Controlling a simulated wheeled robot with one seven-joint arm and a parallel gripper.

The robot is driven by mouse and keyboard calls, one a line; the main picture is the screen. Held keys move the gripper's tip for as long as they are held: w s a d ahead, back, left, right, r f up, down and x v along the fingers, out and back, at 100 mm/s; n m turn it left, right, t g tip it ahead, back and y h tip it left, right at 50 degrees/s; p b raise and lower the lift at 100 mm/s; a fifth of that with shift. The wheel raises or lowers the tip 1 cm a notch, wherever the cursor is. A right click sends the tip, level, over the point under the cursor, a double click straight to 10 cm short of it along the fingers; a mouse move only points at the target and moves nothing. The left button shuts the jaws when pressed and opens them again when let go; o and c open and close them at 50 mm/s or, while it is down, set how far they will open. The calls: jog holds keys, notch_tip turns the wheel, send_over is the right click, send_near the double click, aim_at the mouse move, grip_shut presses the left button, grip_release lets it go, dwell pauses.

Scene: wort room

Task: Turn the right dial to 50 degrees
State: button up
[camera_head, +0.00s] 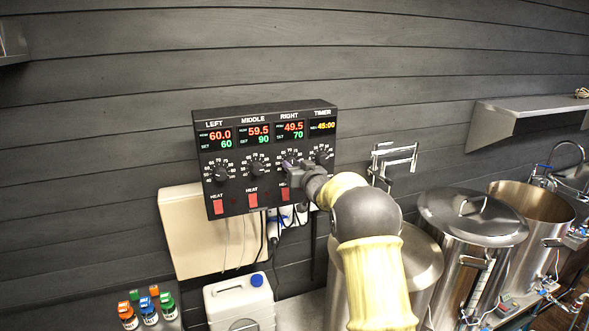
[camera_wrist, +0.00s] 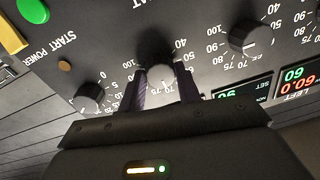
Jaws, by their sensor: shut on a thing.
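The black control panel (camera_head: 240,181) hangs on the dark plank wall in the head view. The right dial is hidden behind my gripper (camera_head: 299,168) there. Its display (camera_head: 290,130) reads 49.5 in red and a set value of 70 in green. In the wrist view, my gripper (camera_wrist: 165,90) has its two fingers on either side of the right dial (camera_wrist: 162,75), shut on it. The printed 70 shows close to the dial's lower edge there.
The timer dial (camera_wrist: 90,97) and middle dial (camera_wrist: 248,38) flank the held dial closely. The left dial (camera_head: 220,173) is farther off. Red heat switches (camera_head: 252,199) sit below the dials. Steel kettles (camera_head: 472,215) stand at right.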

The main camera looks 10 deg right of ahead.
jog(key=shift+a+n+g+h+b, duration=0.15)
jog(key=shift+n+h+b, duration=0.2)
jog(key=shift+n+b, duration=3.1)
jog(key=shift+a+n+g+h+b, duration=0.15)
jog(key=shift+n+h+b, duration=0.2)
jog(key=shift+n+b, duration=3.1)
jog(key=n+p, duration=0.2)
jog(key=shift+d+n+p, duration=0.1)
jog(key=shift+n+p, duration=0.2)
jog(key=shift+n, duration=0.1)
jog(key=o, duration=1)
